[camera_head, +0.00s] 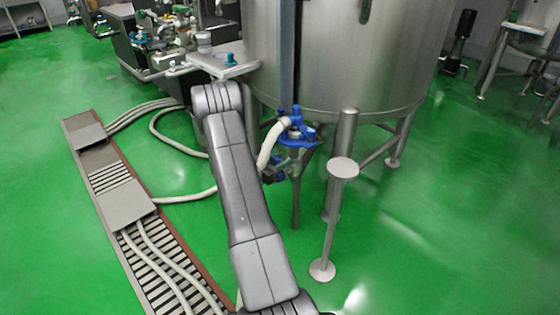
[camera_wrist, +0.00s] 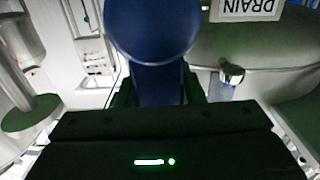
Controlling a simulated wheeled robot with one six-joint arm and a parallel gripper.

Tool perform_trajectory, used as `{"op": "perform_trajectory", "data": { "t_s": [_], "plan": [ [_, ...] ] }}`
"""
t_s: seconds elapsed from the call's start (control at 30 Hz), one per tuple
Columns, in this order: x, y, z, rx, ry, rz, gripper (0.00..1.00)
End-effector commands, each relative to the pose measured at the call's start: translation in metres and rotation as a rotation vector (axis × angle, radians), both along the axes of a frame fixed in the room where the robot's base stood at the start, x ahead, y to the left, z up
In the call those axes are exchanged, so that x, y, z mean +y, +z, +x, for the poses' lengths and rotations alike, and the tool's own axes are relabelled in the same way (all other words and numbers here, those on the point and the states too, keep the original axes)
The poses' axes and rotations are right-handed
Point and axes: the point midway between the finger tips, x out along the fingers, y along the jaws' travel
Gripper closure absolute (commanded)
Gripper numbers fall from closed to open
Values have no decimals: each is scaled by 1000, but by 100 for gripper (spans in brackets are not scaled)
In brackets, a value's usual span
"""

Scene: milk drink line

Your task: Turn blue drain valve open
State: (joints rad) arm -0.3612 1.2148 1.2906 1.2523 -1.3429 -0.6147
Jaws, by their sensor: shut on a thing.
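The blue drain valve (camera_head: 297,134) sits under the large steel tank (camera_head: 345,60), with a pale curved piece beside it. In the wrist view a blue rounded handle (camera_wrist: 150,32) fills the upper middle and narrows down between my fingers. My gripper (camera_wrist: 160,92) is shut on this blue handle; the dark gripper body covers its lower end. In the head view my gripper (camera_head: 274,173) is small and dark, just below and left of the valve, partly hidden by my arm. A white "DRAIN" label (camera_wrist: 248,9) shows above and right of the handle.
A steel post with a round base (camera_head: 322,270) stands right of the valve, near the tank legs. A floor drain channel (camera_head: 130,205) with pale hoses runs at the left. Machinery (camera_head: 160,40) stands behind. Green floor is clear at the right.

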Motion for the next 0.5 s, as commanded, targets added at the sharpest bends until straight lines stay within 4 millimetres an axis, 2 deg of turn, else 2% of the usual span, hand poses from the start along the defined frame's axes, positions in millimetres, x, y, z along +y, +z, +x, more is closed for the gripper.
{"op": "perform_trajectory", "data": {
  "t_s": [0.03, 0.07, 0.17, 0.5],
  "plan": [
    [1, 0, 0, 2, 3, -2, 100],
    [1, 0, 0, 2, 3, -2, 61],
    [1, 0, 0, 1, 3, -1, 44],
    [3, 1, -2, 1, 3, -1, 44]
  ]
}}
